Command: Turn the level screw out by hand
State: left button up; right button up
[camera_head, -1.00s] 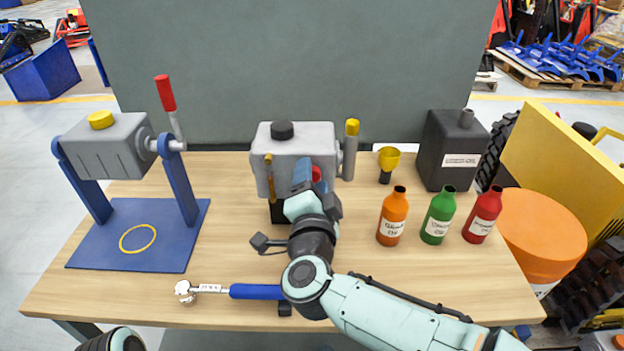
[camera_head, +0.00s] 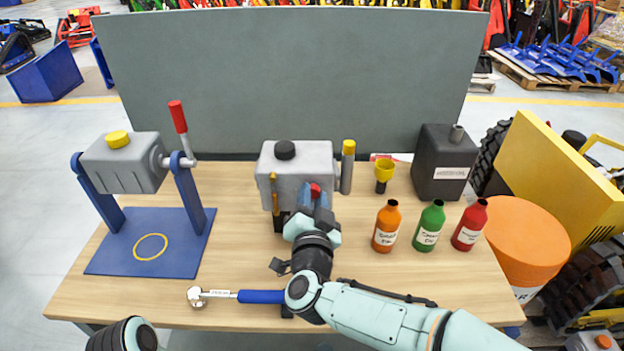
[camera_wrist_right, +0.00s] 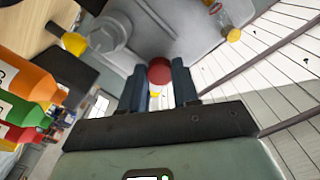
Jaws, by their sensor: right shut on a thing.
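The grey housing (camera_head: 290,160) with a black cap stands on the table in the middle. The red level screw (camera_head: 315,190) is on its front face, low and to the right. My right gripper (camera_head: 313,196) is at that face, with its blue fingers on either side of the screw. In the right wrist view the screw's round red head (camera_wrist_right: 159,71) sits between the two fingertips (camera_wrist_right: 160,78), which are shut on it. The screw's shank is hidden. My left gripper is out of view; only a part of my left arm shows at the lower left.
A blue stand (camera_head: 150,245) with a tilting grey box is at left. A torque wrench with a blue handle (camera_head: 262,297) lies at the front edge. Orange (camera_head: 386,229), green (camera_head: 429,227) and red (camera_head: 469,227) bottles, a yellow funnel (camera_head: 384,172) and a black canister (camera_head: 443,165) stand right.

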jog(key=n+p, duration=0.3)
jog(key=n, duration=0.1)
jog(key=shift+r+p, duration=0.15)
jog(key=shift+p, duration=0.25)
jog(key=shift+n, duration=0.4)
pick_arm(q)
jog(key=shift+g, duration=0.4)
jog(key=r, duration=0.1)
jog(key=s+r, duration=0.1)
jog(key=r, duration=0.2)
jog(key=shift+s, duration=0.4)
pick_arm(e)
jog(key=shift+f, duration=0.2)
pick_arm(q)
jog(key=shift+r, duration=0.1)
